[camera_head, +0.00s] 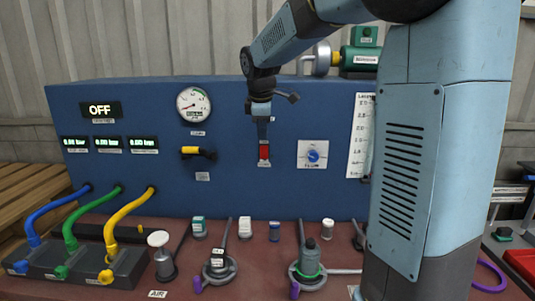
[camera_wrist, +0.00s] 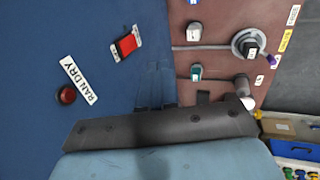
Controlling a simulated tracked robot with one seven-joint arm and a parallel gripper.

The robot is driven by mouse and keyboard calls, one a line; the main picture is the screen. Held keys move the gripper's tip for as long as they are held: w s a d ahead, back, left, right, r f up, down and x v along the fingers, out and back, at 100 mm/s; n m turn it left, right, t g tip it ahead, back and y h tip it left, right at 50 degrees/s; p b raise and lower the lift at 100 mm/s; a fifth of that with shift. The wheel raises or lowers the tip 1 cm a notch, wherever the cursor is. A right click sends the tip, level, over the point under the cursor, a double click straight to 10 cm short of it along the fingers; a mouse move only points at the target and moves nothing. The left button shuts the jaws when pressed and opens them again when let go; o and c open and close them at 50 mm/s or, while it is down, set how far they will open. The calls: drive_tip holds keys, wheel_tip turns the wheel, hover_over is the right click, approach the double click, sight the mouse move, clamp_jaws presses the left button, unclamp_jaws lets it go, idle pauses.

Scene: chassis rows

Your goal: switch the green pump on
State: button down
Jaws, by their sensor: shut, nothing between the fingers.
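The green pump (camera_head: 361,56) stands behind the top edge of the blue panel, partly hidden by my arm. A red switch (camera_head: 264,153) with a small label under it is on the panel face; it also shows in the wrist view (camera_wrist: 128,44), upper left of centre. My gripper (camera_head: 263,138) is shut and empty. In the head view it hangs in front of the panel, with its tips just above or overlapping the switch's top. In the wrist view its fingers are hard to make out against the blue, and the switch lies clear of them. Contact cannot be told.
A dark display (camera_head: 101,109) reads OFF. A gauge (camera_head: 194,105), a yellow-handled valve (camera_head: 197,153) and a blue dial (camera_head: 314,155) are on the panel. Valves and caps crowd the red-brown deck below.

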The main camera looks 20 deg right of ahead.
sight(264, 152)
drive_tip(key=shift+f, duration=0.15)
drive_tip(key=w+d+f, duration=0.2)
drive_tip(key=w+f, duration=0.4)
drive_tip(key=f, duration=0.3)
drive_tip(key=shift+w+d+f, duration=0.15)
drive_tip(key=shift+w+f, duration=0.2)
drive_tip(key=shift+w, duration=0.05)
idle(0.3)
